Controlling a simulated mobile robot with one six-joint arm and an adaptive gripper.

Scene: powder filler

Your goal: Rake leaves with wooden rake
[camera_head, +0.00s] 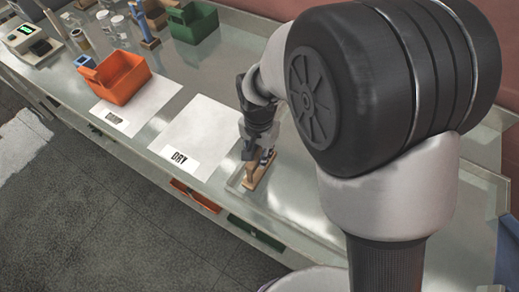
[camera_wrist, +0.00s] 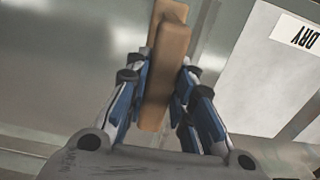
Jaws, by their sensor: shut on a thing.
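My gripper (camera_head: 260,150) is over the right part of the metal bench. It is shut on a wooden piece (camera_head: 257,172), which sits at or just above the bench top. In the wrist view the wooden piece (camera_wrist: 166,70) is a tan bar with a second wooden part at its far end, between the blue-padded fingers of my gripper (camera_wrist: 162,88). I see no leaves in either view.
A white sheet labelled DRY (camera_head: 199,132) lies bare left of my gripper. An orange bin (camera_head: 121,78) stands on another labelled sheet. A green bin (camera_head: 193,22), glassware and a small device with a green display (camera_head: 25,37) stand farther back. My arm hides much of the right side.

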